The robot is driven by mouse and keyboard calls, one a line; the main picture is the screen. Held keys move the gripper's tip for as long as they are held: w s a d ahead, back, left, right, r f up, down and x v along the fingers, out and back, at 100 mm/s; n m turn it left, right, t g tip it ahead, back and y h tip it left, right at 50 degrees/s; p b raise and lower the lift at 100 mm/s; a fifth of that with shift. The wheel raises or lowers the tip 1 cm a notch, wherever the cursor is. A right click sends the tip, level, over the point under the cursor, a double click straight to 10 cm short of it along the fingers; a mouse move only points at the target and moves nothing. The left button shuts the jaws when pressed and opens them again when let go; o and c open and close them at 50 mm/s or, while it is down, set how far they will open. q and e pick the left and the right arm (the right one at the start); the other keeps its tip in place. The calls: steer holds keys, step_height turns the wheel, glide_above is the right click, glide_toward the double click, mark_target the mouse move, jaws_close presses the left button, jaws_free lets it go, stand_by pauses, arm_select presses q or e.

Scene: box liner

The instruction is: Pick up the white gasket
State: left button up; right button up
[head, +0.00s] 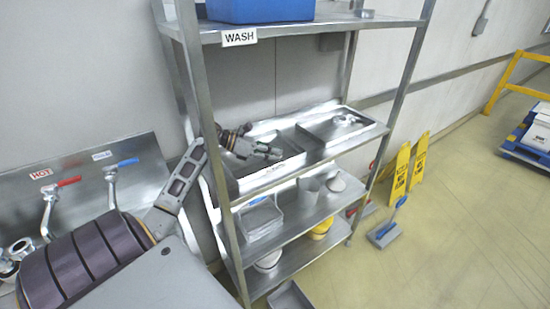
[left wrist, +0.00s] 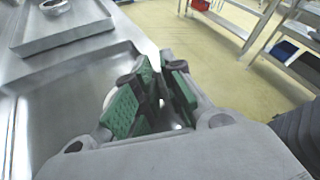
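My left gripper (head: 262,150) reaches in from the left over the middle shelf, above the near, left tray (head: 272,174). In the left wrist view its green-padded fingers (left wrist: 157,95) stand close together. Pale white patches show beside and between these fingers, one at the left finger's outer edge (left wrist: 108,98). They may be part of the white gasket, mostly hidden by the fingers. I cannot tell whether the fingers touch or hold it. My right gripper is not in view.
A second tray (head: 318,127) to the right holds metal ring-like parts (head: 346,119). Shelf posts (head: 392,95) and an upper shelf (head: 300,27) with a blue bin (head: 260,9) surround the arm. A lower shelf holds a clear bin (head: 260,219). Yellow signs (head: 397,172) stand on open floor.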

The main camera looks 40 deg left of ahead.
arm_select(q)
jaws_close()
steer(key=shift+r, duration=0.1)
step_height(320, 180, up, 10)
steer(key=b, duration=0.2)
stand_by(0.5)
stand_by(0.6)
